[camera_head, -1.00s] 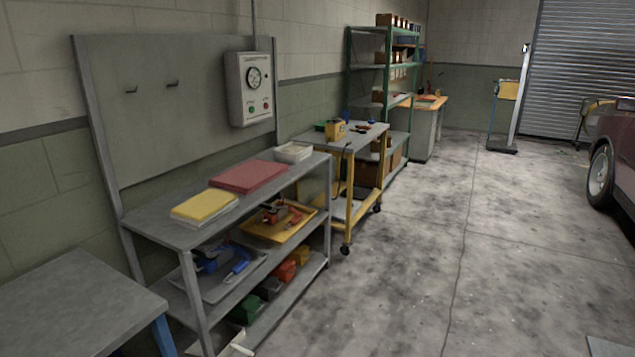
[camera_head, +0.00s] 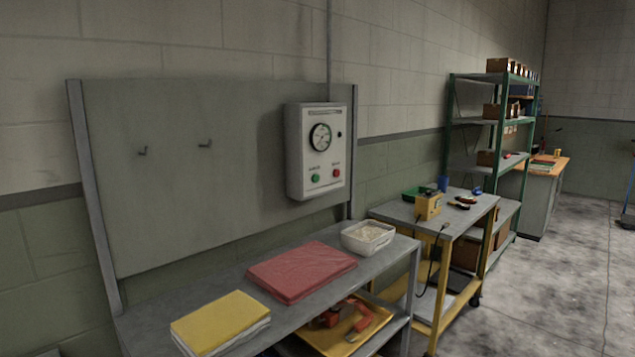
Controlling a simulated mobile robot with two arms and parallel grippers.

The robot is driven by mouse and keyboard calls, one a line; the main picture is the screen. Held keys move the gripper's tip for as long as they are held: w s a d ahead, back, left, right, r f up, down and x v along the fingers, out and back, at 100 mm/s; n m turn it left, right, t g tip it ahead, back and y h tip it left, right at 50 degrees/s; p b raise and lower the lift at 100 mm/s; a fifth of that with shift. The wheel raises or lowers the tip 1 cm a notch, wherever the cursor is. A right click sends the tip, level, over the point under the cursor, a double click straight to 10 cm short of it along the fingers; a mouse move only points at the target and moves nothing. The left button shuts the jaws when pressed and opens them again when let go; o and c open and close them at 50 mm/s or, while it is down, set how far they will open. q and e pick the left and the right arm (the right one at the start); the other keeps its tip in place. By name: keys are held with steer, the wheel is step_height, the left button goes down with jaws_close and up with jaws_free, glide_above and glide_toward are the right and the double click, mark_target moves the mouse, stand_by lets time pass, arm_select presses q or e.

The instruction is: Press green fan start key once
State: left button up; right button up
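The labels above the keys are too small to read. Neither of my grippers is in view, and nothing touches the box.
Below the box stands a grey shelved bench (camera_head: 220,310) with a yellow cloth stack (camera_head: 220,322), a red folded cloth (camera_head: 300,270) and a white tray (camera_head: 368,237). A yellow-legged cart (camera_head: 390,210) and green shelving (camera_head: 480,78) stand to the right. Open floor (camera_head: 560,280) lies at right.

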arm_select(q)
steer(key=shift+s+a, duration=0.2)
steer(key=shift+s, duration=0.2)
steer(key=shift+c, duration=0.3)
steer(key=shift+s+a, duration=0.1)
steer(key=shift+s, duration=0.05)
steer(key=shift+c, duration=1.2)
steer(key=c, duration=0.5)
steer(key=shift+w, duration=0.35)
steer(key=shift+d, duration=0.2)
